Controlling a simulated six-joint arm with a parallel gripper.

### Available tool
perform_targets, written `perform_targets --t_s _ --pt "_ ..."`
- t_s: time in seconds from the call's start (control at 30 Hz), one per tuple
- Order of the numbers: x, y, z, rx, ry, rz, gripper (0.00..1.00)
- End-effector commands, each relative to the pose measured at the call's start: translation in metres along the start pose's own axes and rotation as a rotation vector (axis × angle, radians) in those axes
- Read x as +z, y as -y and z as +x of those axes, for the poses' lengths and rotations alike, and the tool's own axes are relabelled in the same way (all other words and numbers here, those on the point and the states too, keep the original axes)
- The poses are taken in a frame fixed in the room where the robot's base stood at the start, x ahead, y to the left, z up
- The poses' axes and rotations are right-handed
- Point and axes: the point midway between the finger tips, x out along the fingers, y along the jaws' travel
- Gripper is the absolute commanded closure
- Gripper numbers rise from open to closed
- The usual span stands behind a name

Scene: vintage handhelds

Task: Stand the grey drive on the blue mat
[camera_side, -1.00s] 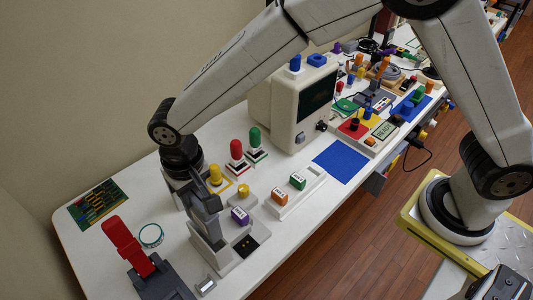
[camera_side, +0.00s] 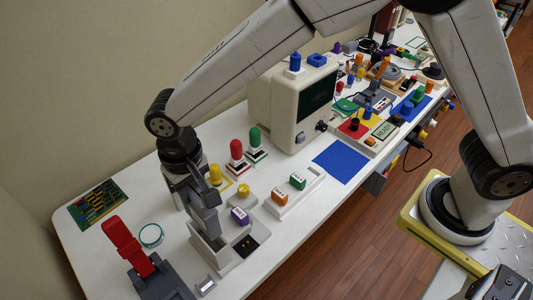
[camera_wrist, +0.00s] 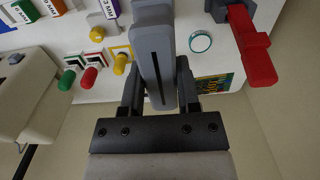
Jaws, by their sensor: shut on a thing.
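The grey drive (camera_wrist: 154,62), a slim block with a long dark slot, is between the fingers of my gripper (camera_wrist: 160,84) in the wrist view. My gripper is shut on it. In the side view my gripper (camera_side: 203,200) is low over the left part of the table, above a pale grey dock (camera_side: 228,256). The blue mat (camera_side: 340,160) lies flat and bare near the table's front edge, to the right of my gripper.
A red-handled device (camera_side: 122,240) stands left of the dock. Red (camera_side: 236,150) and green (camera_side: 255,140) knobs stand behind. A white rail (camera_side: 290,200) with labelled orange and green blocks lies between dock and mat. A cream monitor (camera_side: 285,110) stands behind the mat.

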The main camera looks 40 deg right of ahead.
Motion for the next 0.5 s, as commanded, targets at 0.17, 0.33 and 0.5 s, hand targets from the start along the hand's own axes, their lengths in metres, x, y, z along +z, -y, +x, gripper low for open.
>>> perform_targets --t_s 0.17,0.33,0.5 --pt "0.0 0.0 0.0 -0.001 -0.001 0.0 1.0" --pt "-0.001 -0.002 0.0 -0.001 -0.001 0.005 1.0" --pt "-0.006 -0.016 0.0 -0.001 -0.001 0.042 1.0"
